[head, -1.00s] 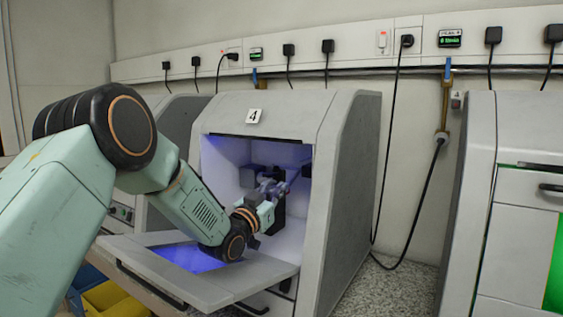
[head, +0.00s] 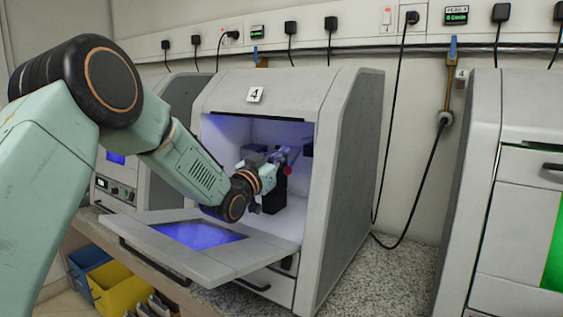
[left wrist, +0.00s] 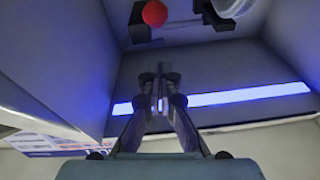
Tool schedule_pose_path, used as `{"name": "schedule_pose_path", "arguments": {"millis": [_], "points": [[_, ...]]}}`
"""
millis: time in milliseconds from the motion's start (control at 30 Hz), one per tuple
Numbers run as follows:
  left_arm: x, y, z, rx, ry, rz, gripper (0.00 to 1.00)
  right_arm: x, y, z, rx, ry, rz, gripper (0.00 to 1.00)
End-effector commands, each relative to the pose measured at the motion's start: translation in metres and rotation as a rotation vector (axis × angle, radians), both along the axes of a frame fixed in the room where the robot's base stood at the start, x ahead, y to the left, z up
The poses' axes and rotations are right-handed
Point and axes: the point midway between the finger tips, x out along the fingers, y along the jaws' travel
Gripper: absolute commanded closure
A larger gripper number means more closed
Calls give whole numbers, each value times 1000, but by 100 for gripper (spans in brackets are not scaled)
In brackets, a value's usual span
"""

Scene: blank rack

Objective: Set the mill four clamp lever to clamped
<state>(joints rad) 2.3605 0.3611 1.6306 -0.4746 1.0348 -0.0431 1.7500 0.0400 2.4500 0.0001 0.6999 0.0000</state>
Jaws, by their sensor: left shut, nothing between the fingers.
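Mill four (head: 348,160) is a grey machine with a "4" plate and its front door (head: 205,255) folded down. My left arm reaches through the opening. My left gripper (head: 286,155) is inside the lit chamber, shut and empty. The clamp lever's red ball knob (head: 287,170) shows just below the gripper, in front of a dark block. In the left wrist view the red knob (left wrist: 155,13) is at the top edge, apart from the closed fingertips (left wrist: 160,82). The rest of the lever is mostly hidden, so its position is unclear. My right gripper is out of view.
The chamber side walls and the lowered door bound the opening around my arm. Another machine (head: 480,170) stands at the right, with a hanging cable (head: 437,160) between. Blue (head: 88,258) and yellow (head: 118,283) bins are below at the left.

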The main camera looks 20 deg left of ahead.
Motion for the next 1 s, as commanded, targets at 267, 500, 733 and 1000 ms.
{"name": "schedule_pose_path", "arguments": {"millis": [267,500,733,1000], "points": [[0,0,47,-1,-1,0,100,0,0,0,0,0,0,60],[0,0,58,-1,1,0,100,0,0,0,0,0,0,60],[0,0,58,-1,1,0,100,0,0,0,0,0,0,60],[0,0,58,0,1,0,100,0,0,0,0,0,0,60]]}}
